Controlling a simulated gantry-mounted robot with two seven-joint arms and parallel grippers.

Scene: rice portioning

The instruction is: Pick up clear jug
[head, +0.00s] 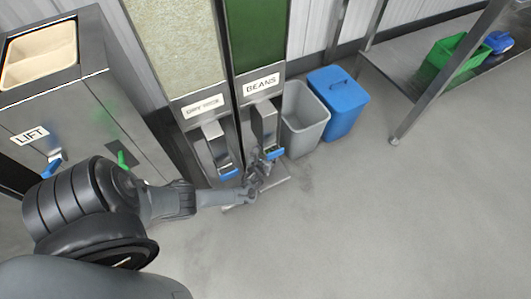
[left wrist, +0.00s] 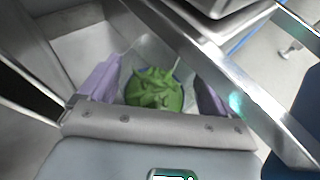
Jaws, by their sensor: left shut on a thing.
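In the left wrist view, a clear jug (left wrist: 142,52) stands between the purple fingers of my left gripper (left wrist: 157,90), which is shut on it. Green beans (left wrist: 155,90) lie inside the jug. In the head view, my left gripper (head: 256,184) is at the foot of the dispenser labelled BEANS (head: 261,85), near its blue handle (head: 275,154). The jug is too small and dark to make out clearly there. My right gripper is not in view.
A dry rice dispenser (head: 203,105) stands left of the beans one. A grey bin (head: 304,122) and a blue lidded bin (head: 339,98) stand to the right. A metal LIFT cabinet (head: 60,110) is at left. The floor at right is clear; a shelf holds a green crate (head: 452,55).

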